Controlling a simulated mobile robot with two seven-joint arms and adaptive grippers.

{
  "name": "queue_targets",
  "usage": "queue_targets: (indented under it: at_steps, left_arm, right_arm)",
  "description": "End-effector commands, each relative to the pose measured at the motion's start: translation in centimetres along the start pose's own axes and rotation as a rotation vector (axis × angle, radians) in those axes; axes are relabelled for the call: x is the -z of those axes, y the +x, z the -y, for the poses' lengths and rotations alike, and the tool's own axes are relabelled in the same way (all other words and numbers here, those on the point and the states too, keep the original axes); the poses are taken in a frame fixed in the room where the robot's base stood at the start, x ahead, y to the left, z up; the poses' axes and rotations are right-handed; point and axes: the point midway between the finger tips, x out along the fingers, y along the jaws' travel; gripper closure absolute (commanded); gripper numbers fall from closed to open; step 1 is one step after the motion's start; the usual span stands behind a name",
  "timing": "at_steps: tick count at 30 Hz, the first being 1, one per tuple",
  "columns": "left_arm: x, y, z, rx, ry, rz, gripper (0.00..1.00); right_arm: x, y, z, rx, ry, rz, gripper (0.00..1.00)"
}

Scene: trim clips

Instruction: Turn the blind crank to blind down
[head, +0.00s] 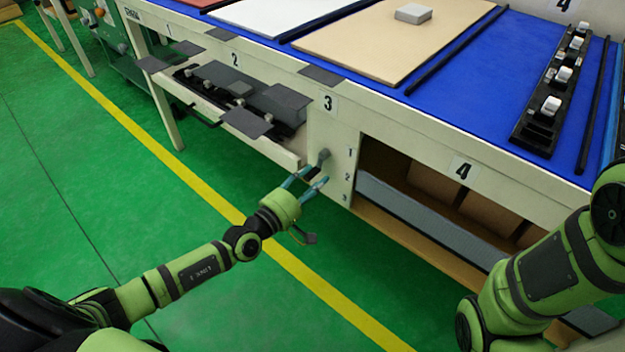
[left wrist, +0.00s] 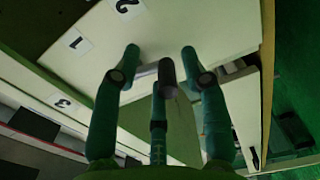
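The blind crank (head: 323,155) is a small dark grey handle on the cream panel at the table's front, beside the numbers 1, 2 and 3. My left gripper (head: 305,183) is just below and in front of it, with its teal fingers apart. In the left wrist view, the crank's dark rounded end (left wrist: 167,73) shows between the spread fingertips of my left gripper (left wrist: 160,62), with gaps on both sides. Whether a finger touches it, I cannot tell. My right arm is at the right edge of the head view; its gripper is out of view.
A compartment right of the panel is open at the front and shows brown boxes (head: 435,184) behind a grey-blue strip (head: 430,213). A drawer with dark parts (head: 245,95) juts out left of the panel. The green floor (head: 180,215) in front is clear.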

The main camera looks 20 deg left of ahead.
Motion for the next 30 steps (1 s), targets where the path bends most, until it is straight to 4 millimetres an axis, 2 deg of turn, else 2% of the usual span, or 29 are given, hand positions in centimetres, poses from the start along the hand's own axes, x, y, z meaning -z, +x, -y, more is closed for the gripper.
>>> queue_targets:
  at_steps: [30]
  left_arm:
    - [0.1,-7.2,0.0,0.002,0.003,0.000,0.57]
  right_arm:
    - [-0.7,1.4,-0.2,0.000,0.000,0.000,1.00]
